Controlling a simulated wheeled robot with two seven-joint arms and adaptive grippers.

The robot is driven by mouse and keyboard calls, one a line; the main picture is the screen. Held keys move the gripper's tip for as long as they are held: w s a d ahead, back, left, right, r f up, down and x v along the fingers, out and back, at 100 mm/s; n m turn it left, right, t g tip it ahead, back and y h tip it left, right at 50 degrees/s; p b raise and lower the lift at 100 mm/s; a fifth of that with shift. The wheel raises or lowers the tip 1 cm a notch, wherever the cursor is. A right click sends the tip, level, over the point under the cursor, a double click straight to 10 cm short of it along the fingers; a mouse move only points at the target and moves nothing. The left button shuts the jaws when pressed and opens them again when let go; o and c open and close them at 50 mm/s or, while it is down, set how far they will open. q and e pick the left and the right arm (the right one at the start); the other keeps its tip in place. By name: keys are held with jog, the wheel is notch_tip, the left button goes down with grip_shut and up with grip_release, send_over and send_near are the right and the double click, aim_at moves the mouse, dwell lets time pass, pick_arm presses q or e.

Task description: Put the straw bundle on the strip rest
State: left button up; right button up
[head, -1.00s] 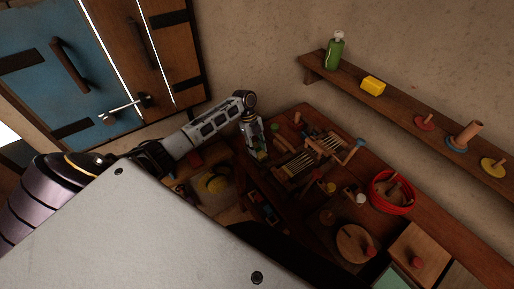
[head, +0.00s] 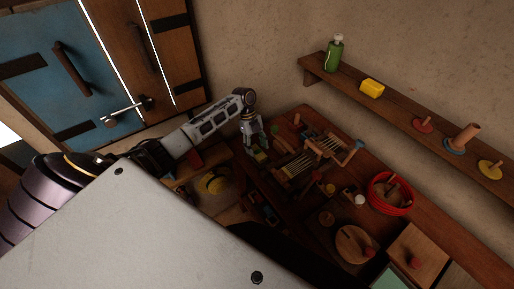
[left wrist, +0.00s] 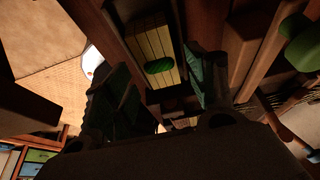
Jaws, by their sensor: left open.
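The straw bundle (left wrist: 152,42) is a flat row of pale yellow straws with a green band across it. In the left wrist view it lies in a dark wooden frame, beyond and between my fingers, with no finger visibly touching it. It shows small and yellow-green in the head view (head: 261,156), just below my gripper. My left gripper (head: 257,147) is open above the table's left end; its green-padded fingers also show in the left wrist view (left wrist: 162,88). I cannot tell for sure whether the wooden frame is the strip rest. My right gripper is out of view.
Wooden racks with pale strips (head: 298,165) stand right of the gripper. A red bowl (head: 379,207) and a round board (head: 349,248) are farther right on the crowded table. A shelf (head: 395,112) runs along the wall. A basket with something yellow (head: 224,196) is at left.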

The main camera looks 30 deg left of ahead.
aim_at(253, 146)
pick_arm(q)
jog(key=shift+p+v, duration=1.8)
jog(key=shift+v, duration=1.55)
